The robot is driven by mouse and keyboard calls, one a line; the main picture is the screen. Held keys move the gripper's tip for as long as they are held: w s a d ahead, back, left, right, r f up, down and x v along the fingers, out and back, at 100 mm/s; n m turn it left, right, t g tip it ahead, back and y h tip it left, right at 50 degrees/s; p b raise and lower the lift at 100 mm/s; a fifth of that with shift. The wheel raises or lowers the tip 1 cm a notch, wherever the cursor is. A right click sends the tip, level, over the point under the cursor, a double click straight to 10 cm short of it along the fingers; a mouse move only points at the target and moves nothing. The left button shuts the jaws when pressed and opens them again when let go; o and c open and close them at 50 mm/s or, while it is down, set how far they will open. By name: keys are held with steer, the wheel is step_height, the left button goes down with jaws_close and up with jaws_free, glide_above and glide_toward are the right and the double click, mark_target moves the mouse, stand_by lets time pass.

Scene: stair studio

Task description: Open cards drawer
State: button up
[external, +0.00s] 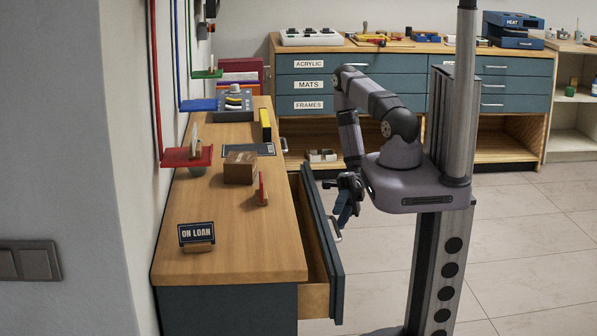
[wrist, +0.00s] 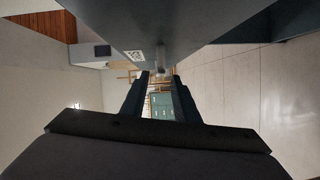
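The wooden bench on the left has a blue-fronted drawer (external: 322,232) pulled part way out, its pale wooden side showing below the bench top. A light bar handle (external: 336,230) is on its front. My gripper (external: 345,214) points down beside the drawer front, close to the handle. In the wrist view the two dark fingers of my gripper (wrist: 160,88) stand apart with nothing clearly held between them. The handle (wrist: 160,60) shows near the fingertips there; contact cannot be told. A small label (wrist: 135,55) on the drawer front is too small to read.
On the bench top (external: 225,250) stand an ON LOAN sign (external: 197,235), a wooden block (external: 240,168) and a yellow-black item (external: 265,125). Red shelf (external: 187,157) juts from the wall. Back cabinets (external: 352,85) carry ACRYLIC, MATS and FRAMES labels. The floor at right is clear.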

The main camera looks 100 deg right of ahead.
mark_target(338, 230)
steer(key=shift+s+d, duration=0.2)
steer(key=shift+d, duration=0.25)
steer(key=shift+s+a+p+x, duration=0.2)
steer(key=shift+p+x, duration=0.55)
steer(key=shift+x, duration=1.65)
steer(key=shift+s+p+x, duration=0.3)
steer(key=shift+p+x, duration=0.4)
steer(key=shift+x, duration=1.7)
steer(key=shift+r, duration=0.15)
jaws_close()
